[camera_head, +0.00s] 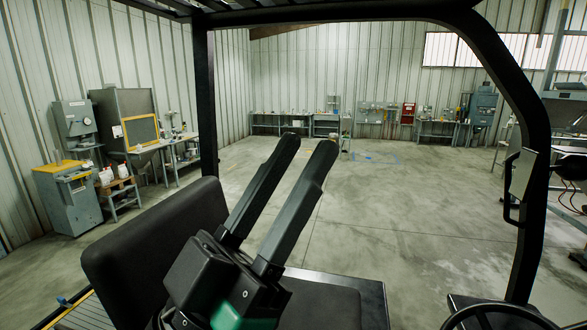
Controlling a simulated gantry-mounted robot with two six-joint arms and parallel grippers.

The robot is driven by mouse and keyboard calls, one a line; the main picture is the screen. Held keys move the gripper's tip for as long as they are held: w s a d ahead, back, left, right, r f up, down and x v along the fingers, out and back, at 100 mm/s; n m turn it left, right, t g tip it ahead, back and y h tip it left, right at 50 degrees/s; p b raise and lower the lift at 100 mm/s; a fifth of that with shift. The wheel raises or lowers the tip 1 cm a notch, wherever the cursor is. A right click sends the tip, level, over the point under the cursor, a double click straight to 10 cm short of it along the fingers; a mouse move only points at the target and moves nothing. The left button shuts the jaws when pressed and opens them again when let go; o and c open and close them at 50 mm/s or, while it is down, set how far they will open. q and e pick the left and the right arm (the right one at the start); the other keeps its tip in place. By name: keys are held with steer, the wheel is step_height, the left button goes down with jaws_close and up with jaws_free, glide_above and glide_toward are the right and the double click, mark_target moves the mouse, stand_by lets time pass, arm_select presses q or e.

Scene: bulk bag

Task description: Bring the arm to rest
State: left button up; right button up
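My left gripper (309,144) rises from the bottom of the head view, in front of a dark seat. Its two long black fingers point up and slightly to the right. They stand apart, with bare floor visible between them, so it is open and empty. The fingertips are in the air and appear to touch nothing. My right gripper is not in view. No bulk bag shows in this view.
A black seat (150,250) is close behind and beside the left gripper. A dark cab frame (207,110) surrounds the view, with a steering wheel (500,312) at bottom right. Grey machines (65,205) stand at left, workbenches (290,124) at the back. The middle floor is clear.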

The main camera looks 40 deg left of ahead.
arm_select(q)
step_height(320, 180, up, 8)
steer(key=p, duration=0.7)
steer(key=shift+s, duration=0.15)
steer(key=shift+d+f, duration=0.1)
stand_by(0.4)
